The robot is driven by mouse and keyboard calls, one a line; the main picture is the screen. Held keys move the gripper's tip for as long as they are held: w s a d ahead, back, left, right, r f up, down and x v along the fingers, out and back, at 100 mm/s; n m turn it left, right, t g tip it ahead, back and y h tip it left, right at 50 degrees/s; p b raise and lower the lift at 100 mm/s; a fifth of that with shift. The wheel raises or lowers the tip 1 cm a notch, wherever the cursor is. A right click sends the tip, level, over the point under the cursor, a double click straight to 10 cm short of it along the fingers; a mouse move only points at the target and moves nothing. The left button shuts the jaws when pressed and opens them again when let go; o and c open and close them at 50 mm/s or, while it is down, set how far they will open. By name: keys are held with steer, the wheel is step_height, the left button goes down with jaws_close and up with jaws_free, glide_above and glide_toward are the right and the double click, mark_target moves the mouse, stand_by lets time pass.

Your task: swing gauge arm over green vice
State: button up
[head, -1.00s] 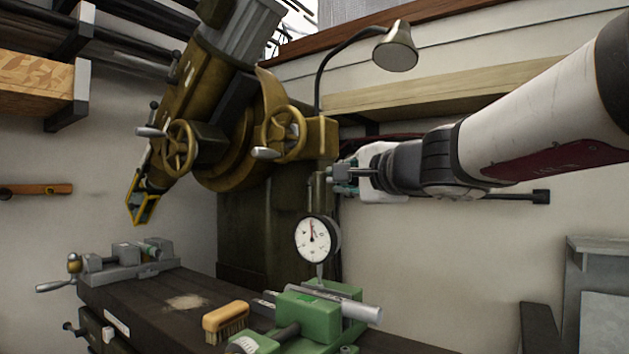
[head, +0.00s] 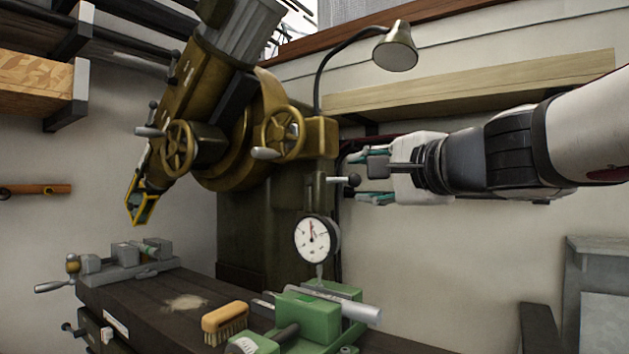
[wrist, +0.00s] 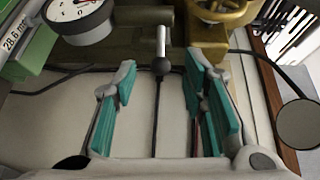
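The dial gauge (head: 317,240), white-faced with a dark rim, hangs upright above the green vice (head: 307,312) in the head view. Its stem reaches down to the vice; I cannot tell whether it touches. A short silver handle with a black ball knob (head: 354,181) sticks out to the right above the gauge. My gripper (head: 358,178) is open at the knob's right, its teal-padded fingers above and below the knob's line. In the wrist view the knob (wrist: 161,66) lies just beyond the open fingertips (wrist: 157,82), apart from both. The gauge (wrist: 78,12) and vice (wrist: 32,50) show at upper left.
The dark bench (head: 160,300) bears a brush (head: 225,320) and a grey vice (head: 125,262). A large brown machine (head: 240,150) with handwheels stands behind. A lamp (head: 397,48) and a wooden shelf (head: 470,85) are above my gripper. The wall to the right is mostly clear.

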steer(key=shift+v, duration=2)
steer(key=shift+f, duration=0.1)
steer(key=s+d+f+n+g+h+p, duration=0.15)
steer(key=s+f+n+g, duration=0.35)
steer(key=s+f, duration=0.5)
steer(key=s+f+n+g+h+p, duration=0.2)
steer(key=s+f+n+g, duration=0.25)
steer(key=s+f, duration=0.5)
steer(key=s+d+f+n+g+h, duration=0.2)
steer(key=s+d+f+n+h, duration=0.1)
steer(key=s+d+f, duration=0.3)
steer(key=shift+d+f+n+p, duration=0.4)
steer(key=shift+f+n, duration=0.05)
steer(key=shift+f, duration=0.45)
